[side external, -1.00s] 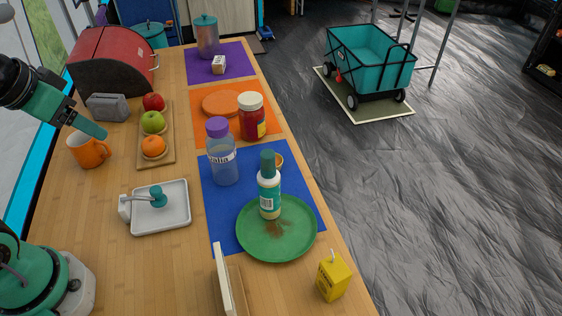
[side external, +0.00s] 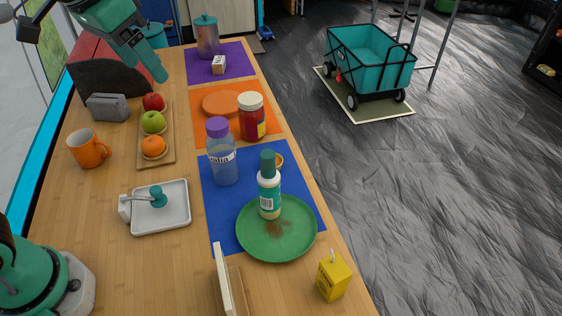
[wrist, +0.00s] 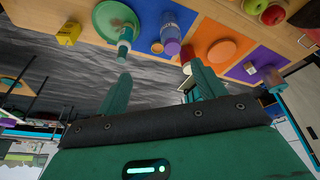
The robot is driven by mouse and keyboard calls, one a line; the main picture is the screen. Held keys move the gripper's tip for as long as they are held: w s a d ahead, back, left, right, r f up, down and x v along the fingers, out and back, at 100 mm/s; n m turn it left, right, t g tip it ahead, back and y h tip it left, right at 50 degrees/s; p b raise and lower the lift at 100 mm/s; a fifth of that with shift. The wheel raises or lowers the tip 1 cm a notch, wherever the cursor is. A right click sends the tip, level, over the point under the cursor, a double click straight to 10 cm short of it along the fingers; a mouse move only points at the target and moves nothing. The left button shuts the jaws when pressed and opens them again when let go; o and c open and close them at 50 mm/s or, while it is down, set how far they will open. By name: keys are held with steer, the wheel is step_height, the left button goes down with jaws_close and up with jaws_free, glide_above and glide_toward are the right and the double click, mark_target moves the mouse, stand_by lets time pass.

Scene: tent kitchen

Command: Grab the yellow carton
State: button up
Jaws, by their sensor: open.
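The yellow carton (side external: 333,277) stands upright on the front right corner of the wooden table, right of the green plate. It has a pale straw on top. In the wrist view the carton (wrist: 69,34) is at the upper left, beyond my fingers. My gripper (side external: 158,74) is raised high above the back left part of the table, far from the carton. In the wrist view my gripper (wrist: 160,85) shows two spread fingers with nothing between them.
A green plate (side external: 255,245) carries a teal-capped bottle (side external: 269,190), close left of the carton. A purple-capped bottle (side external: 222,160) and red jar (side external: 252,120) stand farther back. A pale upright board (side external: 223,280) is at the front. The right table edge is near the carton.

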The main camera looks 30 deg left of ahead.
steer(key=w+d+m+g, duration=0.1)
steer(key=w+d, duration=0.2)
steer(key=d, duration=0.4)
steer(key=m+g+y, duration=0.1)
steer(key=m+g, duration=0.2)
steer(key=m, duration=0.1)
glide_above(336, 266)
step_height(336, 266, down, 6)
step_height(336, 266, down, 20)
steer(key=shift+r, duration=0.25)
steer(key=shift+f, duration=1.25)
steer(key=shift+f, duration=0.1)
steer(key=shift+s+f, duration=0.15)
steer(key=shift+f, duration=2.35)
steer(key=shift+c, duration=0.2)
